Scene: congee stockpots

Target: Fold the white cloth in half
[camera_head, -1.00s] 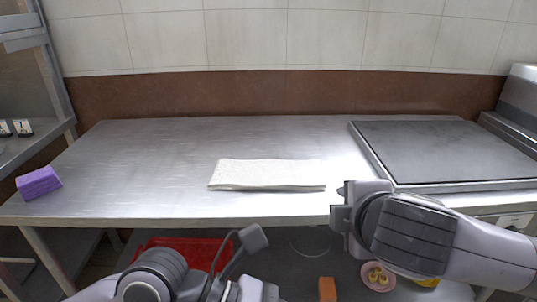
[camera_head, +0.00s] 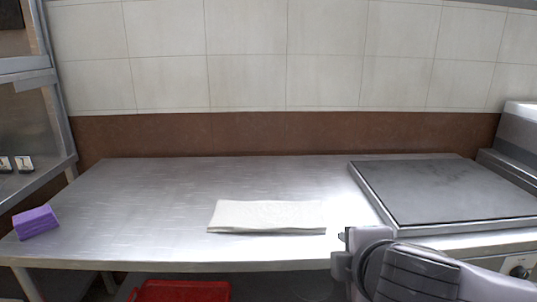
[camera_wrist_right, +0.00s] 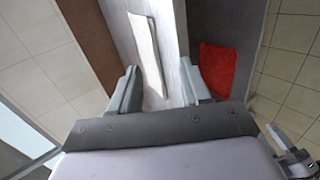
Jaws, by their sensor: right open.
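The white cloth (camera_head: 267,216) lies flat on the metal table as a long strip, with layered edges showing along its front and right end. It also shows in the right wrist view (camera_wrist_right: 148,50), between and beyond the fingers. My right gripper (camera_head: 343,262) is at the table's front edge, just right of and nearer than the cloth, apart from it. My left gripper is not in the head view.
The metal table (camera_head: 150,205) is bare around the cloth. A purple block (camera_head: 36,222) sits at its left end. A flat dark griddle (camera_head: 445,190) takes up the right side. A red crate (camera_head: 182,291) is below the table, and a brown backsplash (camera_head: 270,133) runs behind.

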